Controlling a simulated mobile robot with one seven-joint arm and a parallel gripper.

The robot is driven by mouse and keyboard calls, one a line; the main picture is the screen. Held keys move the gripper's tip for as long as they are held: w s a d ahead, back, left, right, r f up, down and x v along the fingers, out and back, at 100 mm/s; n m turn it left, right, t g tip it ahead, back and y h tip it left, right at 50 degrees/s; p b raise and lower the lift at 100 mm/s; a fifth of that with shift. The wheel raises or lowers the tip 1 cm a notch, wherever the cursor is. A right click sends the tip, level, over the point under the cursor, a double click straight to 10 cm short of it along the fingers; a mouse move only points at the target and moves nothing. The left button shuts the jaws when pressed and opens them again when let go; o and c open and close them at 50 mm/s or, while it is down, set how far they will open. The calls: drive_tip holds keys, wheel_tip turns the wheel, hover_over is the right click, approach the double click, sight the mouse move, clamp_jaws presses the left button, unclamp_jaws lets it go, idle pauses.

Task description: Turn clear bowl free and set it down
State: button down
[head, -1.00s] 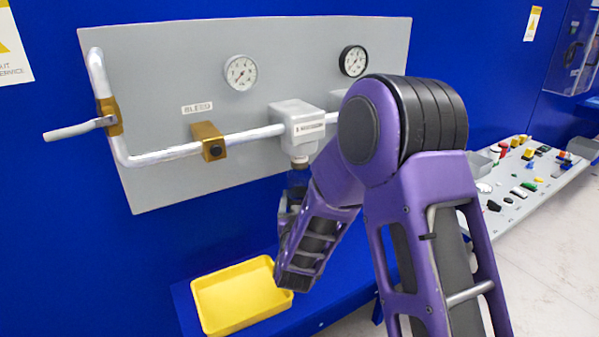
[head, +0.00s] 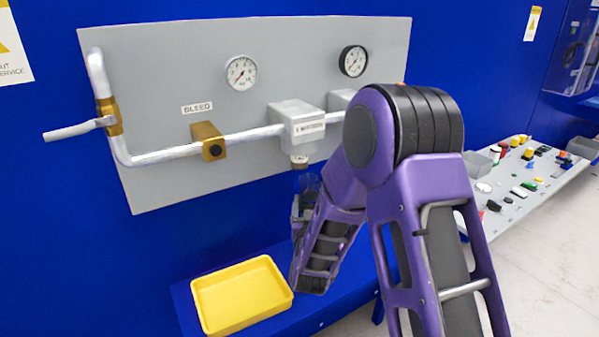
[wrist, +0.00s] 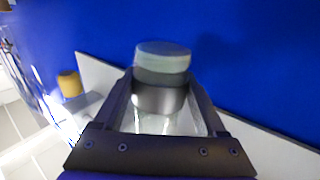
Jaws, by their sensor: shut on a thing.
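The clear bowl (head: 308,182) is held by my gripper (head: 303,203), just below the grey filter housing (head: 297,124) on the pipe. In the head view a small gap shows between the bowl and the housing's round lower neck (head: 299,162), so they look apart. In the wrist view the bowl (wrist: 162,55) shows as a pale see-through cylinder with a grey band, between the two fingers of my gripper (wrist: 160,88). My arm hides part of the bowl and gripper in the head view. The yellow tray (head: 241,296) is below and to the left, empty.
The tray stands on a blue bench (head: 335,297). A lever handle (head: 80,129) sticks out at the left of the panel (head: 155,85). Two gauges (head: 241,73) are above the pipe. A sloped board with small parts (head: 515,185) is at the right.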

drive_tip(key=w+d, duration=0.3)
drive_tip(key=d, duration=0.5)
drive_tip(key=w+d, duration=0.3)
drive_tip(key=d, duration=0.6)
drive_tip(key=shift+w+d, duration=0.25)
drive_tip(key=shift+w, duration=0.05)
